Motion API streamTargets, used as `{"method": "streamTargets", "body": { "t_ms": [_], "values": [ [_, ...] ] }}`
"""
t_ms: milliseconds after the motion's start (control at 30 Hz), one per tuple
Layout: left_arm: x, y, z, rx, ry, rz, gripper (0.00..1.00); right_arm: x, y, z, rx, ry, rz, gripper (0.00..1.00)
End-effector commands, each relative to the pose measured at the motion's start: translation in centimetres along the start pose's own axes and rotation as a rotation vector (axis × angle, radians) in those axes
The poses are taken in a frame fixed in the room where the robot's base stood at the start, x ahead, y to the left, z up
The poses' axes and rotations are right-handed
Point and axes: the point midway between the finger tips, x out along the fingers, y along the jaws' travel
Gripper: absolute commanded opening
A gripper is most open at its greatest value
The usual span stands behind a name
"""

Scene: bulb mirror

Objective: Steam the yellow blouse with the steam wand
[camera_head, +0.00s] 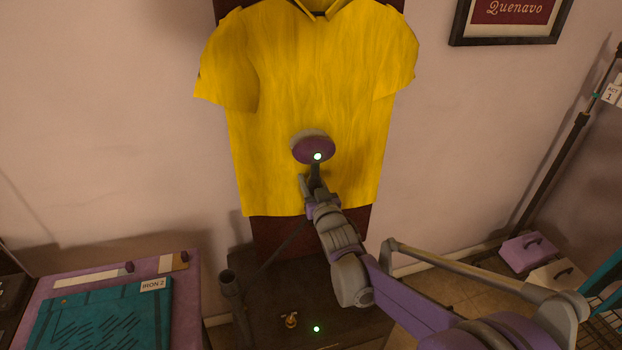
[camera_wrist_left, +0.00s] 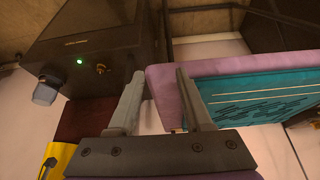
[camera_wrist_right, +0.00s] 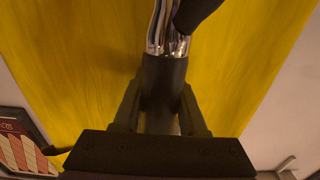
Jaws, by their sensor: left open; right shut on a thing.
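The yellow blouse (camera_head: 285,75) hangs flat against a dark red board in the head view, collar at the top. The steam wand's purple round head (camera_head: 310,150), with a green light, is in front of the blouse's lower middle. I cannot tell whether it touches the cloth. My right gripper (camera_head: 310,190) is shut on the wand's handle; in the right wrist view the dark handle (camera_wrist_right: 163,85) sits between the fingers. My left gripper (camera_wrist_left: 158,95) is open and empty, and its view shows a purple-edged table and the dark steamer base (camera_wrist_left: 85,50).
The dark steamer base (camera_head: 290,310), with a green light and brass knob, stands below the blouse. A purple table (camera_head: 185,290) with a teal folded item (camera_head: 105,320) is at left. A framed sign (camera_head: 510,15), a dark pole and small boxes are at right.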

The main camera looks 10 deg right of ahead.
Motion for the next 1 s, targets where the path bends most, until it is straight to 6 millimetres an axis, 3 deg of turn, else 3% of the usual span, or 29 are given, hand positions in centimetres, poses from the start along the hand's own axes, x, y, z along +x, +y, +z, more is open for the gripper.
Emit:
{"method": "streamTargets", "body": {
  "t_ms": [1000],
  "values": [
    [4.5, 0.0, 3.0, 0.0, -0.018, 0.0, 0.5, 0.0, 0.0, 7.1, -0.001, 0.001, -0.001, 0.0]
  ]
}}
